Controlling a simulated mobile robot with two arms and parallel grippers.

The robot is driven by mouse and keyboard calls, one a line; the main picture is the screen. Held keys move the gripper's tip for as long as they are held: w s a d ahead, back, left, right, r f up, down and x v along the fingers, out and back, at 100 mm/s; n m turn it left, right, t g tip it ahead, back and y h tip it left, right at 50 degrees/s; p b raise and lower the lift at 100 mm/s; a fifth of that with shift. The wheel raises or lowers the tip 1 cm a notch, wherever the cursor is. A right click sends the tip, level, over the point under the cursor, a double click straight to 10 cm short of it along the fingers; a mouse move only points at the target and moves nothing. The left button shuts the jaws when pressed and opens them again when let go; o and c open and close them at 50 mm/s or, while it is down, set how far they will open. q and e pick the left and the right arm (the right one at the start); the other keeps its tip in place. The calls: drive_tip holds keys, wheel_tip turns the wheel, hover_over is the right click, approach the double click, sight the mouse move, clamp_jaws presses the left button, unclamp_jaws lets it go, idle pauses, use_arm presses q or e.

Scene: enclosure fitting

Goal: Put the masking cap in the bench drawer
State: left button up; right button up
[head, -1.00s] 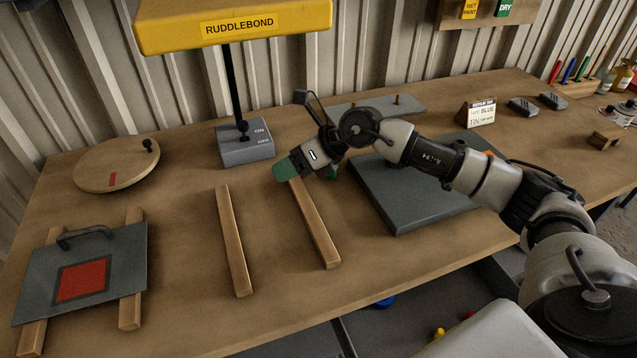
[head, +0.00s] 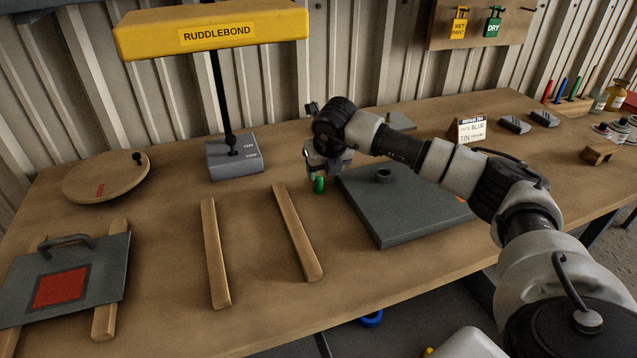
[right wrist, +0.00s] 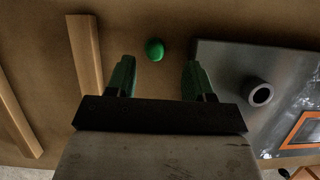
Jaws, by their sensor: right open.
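A small green cap (head: 319,185), which I take to be the masking cap, stands on the bench just left of a grey plate. It also shows in the right wrist view (right wrist: 155,49), ahead of the fingers and between their lines. My right gripper (head: 314,168) is over the cap in the head view, pointing down, with its fingers partly hidden by the wrist. In the right wrist view my right gripper (right wrist: 158,75) has its green fingers apart with nothing between them. No bench drawer can be made out. My left gripper is not in view.
The grey plate (head: 400,222) with a short dark tube (head: 384,175) lies right of the cap. Two wooden strips (head: 297,232) (head: 215,255) lie to the left. A red-squared panel (head: 60,285) rests on strips at far left.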

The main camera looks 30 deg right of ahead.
sight(319, 177)
drive_tip(key=x, duration=0.5)
drive_tip(key=shift+w+a+p, duration=0.1)
drive_tip(key=shift+a+p, duration=0.2)
drive_tip(key=shift+p, duration=0.05)
drive_tip(key=shift+r, duration=0.1)
clamp_jaws()
drive_tip(key=shift+r, duration=0.1)
